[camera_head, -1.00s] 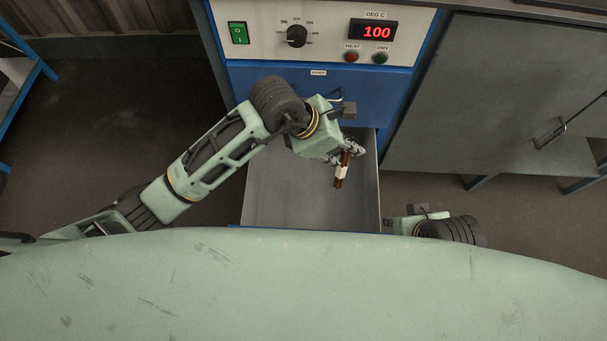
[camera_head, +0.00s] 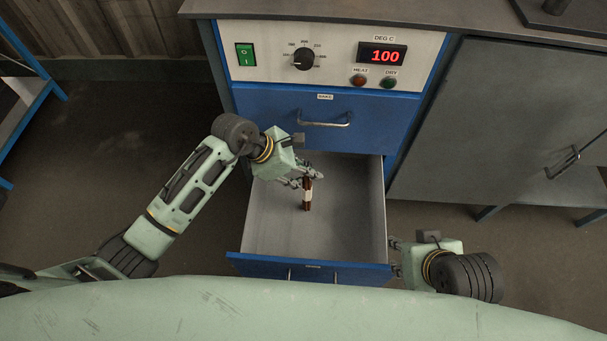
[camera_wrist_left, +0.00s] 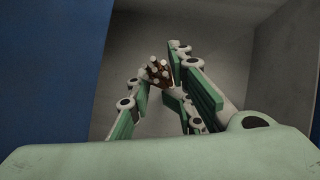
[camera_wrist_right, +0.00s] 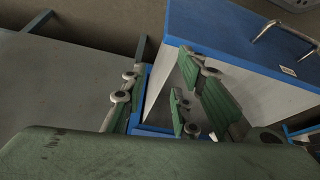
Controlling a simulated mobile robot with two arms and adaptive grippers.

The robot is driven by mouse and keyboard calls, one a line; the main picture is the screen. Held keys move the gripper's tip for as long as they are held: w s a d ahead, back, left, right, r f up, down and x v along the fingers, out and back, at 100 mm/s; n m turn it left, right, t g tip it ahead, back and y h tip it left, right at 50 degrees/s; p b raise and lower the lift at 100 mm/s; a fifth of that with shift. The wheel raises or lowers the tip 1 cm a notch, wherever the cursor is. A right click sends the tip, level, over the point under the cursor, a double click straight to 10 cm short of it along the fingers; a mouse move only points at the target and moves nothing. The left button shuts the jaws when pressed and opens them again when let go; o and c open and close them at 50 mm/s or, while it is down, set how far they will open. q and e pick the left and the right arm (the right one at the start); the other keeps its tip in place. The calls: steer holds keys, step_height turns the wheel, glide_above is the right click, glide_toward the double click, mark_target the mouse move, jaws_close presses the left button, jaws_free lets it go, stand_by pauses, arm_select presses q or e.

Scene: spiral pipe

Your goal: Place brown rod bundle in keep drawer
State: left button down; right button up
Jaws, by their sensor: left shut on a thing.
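The brown rod bundle (camera_head: 307,199) has a pale band around its middle and hangs roughly upright. My left gripper (camera_head: 304,182) is shut on it, over the open lower drawer (camera_head: 270,225). In the left wrist view the rod ends (camera_wrist_left: 157,70) show between the fingertips, with the grey drawer floor behind. I cannot tell whether the bundle touches the floor. The drawer label is too small to read. My right gripper (camera_head: 394,257) is open at the drawer's front right corner; its spread fingers also show in the right wrist view (camera_wrist_right: 155,95).
A blue upper drawer (camera_head: 365,115) with a metal handle is shut above the open one. The control panel (camera_head: 335,55) reads 100. A grey cabinet (camera_head: 490,120) stands to the right. The open drawer otherwise looks empty.

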arm_select(q)
steer(key=shift+w+f, duration=0.1)
steer(key=shift+f, duration=0.5)
arm_select(e)
steer(key=shift+w+a+r+t, duration=0.2)
steer(key=shift+w+t, duration=0.15)
steer(key=shift+w, duration=0.3)
steer(key=shift+w+a+r+t, duration=0.2)
steer(key=shift+w+t, duration=0.15)
steer(key=shift+w, duration=0.25)
steer(key=shift+w, duration=0.15)
arm_select(q)
steer(key=shift+f, duration=0.15)
steer(key=c, duration=1.5)
jaws_free()
arm_select(e)
steer(key=shift+w+a+r, duration=0.1)
steer(key=shift+w+r, duration=0.05)
steer(key=shift+w, duration=0.05)
